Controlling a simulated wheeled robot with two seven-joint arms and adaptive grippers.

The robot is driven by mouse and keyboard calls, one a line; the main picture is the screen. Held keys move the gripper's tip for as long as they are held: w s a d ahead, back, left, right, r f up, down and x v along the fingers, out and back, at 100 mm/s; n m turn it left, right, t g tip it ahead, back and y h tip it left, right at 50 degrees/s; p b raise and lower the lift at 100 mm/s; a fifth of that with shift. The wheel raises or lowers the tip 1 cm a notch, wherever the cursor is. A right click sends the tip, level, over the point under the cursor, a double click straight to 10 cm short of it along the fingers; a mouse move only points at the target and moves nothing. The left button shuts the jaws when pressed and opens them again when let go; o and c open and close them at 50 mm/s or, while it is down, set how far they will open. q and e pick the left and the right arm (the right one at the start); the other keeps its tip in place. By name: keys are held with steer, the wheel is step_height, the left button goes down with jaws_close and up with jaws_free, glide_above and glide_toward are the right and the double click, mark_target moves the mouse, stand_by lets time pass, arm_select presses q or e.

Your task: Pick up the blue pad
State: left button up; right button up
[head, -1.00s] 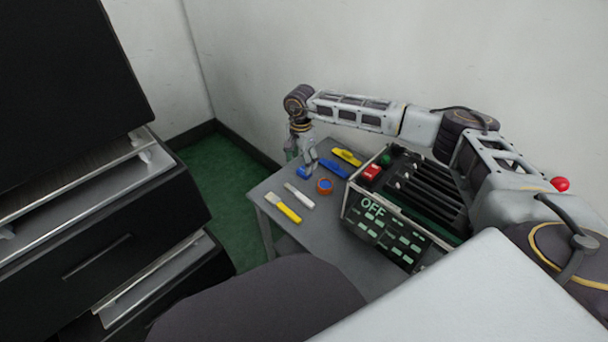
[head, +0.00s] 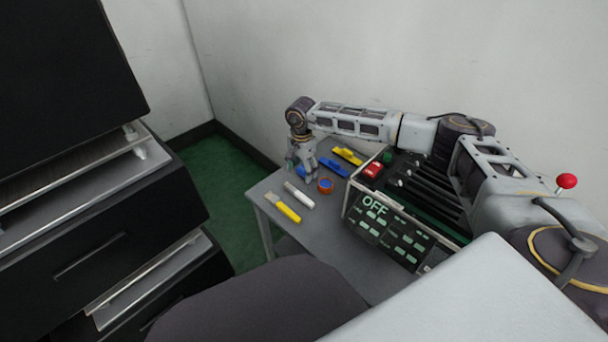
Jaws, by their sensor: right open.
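The blue pad (head: 301,171) is a small blue piece at the back left of the grey table (head: 330,232). It is mostly hidden by my right gripper. My right gripper (head: 302,169) points down over it, open, with its fingers around or just above the pad; I cannot tell whether they touch it. My left gripper is not in view.
Beside the gripper lie a longer blue tool (head: 334,169), a yellow tool (head: 348,156), an orange and blue round piece (head: 325,186), a white stick (head: 298,196) and a yellow-handled tool (head: 287,211). A control box (head: 374,208) reading OFF stands to the right.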

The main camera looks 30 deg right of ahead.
steer(key=shift+f, duration=0.15)
stand_by(0.3)
steer(key=c, duration=0.8)
